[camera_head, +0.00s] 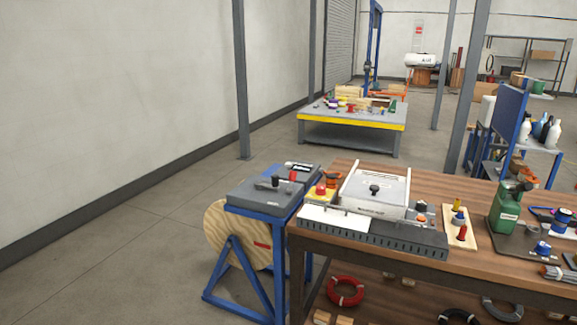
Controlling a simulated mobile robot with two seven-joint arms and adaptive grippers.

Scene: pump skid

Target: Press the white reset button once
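I cannot make out a white reset button for certain at this size. A grey-white box (376,187) with a black knob on top sits at the back left of the wooden workbench (510,272). A small orange-topped control (421,218) and a small dark-and-white part sit at its right side. A yellow box with a red button (320,191) stands to its left. A long panel, white (334,219) at the left and dark grey at the right, lies along the front edge. Neither of my grippers is in view.
A blue stand (262,205) with grey lids adjoins the bench's left end. A board with colored pegs (459,222) and a green can (507,210) stand further right. A yellow-edged table (350,118) is behind. The floor at left is clear.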

